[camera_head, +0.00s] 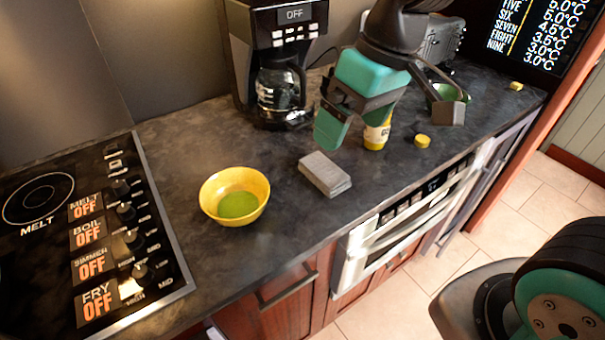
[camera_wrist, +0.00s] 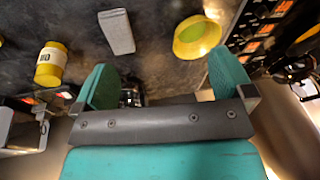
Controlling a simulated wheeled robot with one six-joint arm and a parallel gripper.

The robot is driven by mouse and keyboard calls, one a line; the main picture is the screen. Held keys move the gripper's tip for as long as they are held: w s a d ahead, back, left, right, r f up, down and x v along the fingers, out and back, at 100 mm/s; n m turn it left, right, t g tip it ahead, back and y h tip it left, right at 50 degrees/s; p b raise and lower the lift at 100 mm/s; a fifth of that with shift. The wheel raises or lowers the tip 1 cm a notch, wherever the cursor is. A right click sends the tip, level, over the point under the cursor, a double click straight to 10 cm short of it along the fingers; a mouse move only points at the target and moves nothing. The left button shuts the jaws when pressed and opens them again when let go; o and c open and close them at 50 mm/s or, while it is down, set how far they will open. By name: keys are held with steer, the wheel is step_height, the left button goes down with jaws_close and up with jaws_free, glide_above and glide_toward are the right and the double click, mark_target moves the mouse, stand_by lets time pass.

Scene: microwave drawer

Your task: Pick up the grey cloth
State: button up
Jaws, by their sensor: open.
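The grey cloth (camera_head: 325,174) is a folded, flat block lying on the dark countertop, right of the yellow bowl. It also shows whole near the top of the wrist view (camera_wrist: 117,31), with nothing on it. My gripper (camera_head: 392,115) is open and empty, above the counter. In the head view it is up and to the right of the cloth, apart from it. In the wrist view the two teal fingers (camera_wrist: 162,75) are spread wide, and the cloth lies beyond them, between their directions.
A yellow bowl (camera_head: 234,196) with green inside stands left of the cloth. A coffee maker (camera_head: 275,60) stands behind. A yellow jar (camera_head: 376,136) is partly hidden by my gripper, with a small yellow piece (camera_head: 422,141) beside it. The stovetop (camera_head: 85,235) is at left. The oven drawer (camera_head: 400,225) is below.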

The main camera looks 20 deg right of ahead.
steer(key=m+h+b, duration=0.2)
glide_toward(324, 168)
steer(key=shift+t, duration=0.3)
step_height(324, 168, down, 4)
steer(key=shift+w+f+p, duration=0.1)
steer(key=shift+w+p, duration=0.1)
steer(key=shift+p, duration=0.6)
steer(key=shift+w+a+f+p, duration=0.1)
steer(key=shift+f+p, duration=0.25)
steer(key=shift+f, duration=1.15)
steer(key=shift+w+a+f+p, duration=0.1)
steer(key=shift+f+p, duration=0.25)
steer(key=shift+f, duration=1.1)
steer(key=c, duration=1)
steer(key=shift+r, duration=0.1)
step_height(324, 168, up, 20)
steer(key=b, duration=0.1)
steer(key=shift+b, duration=0.4)
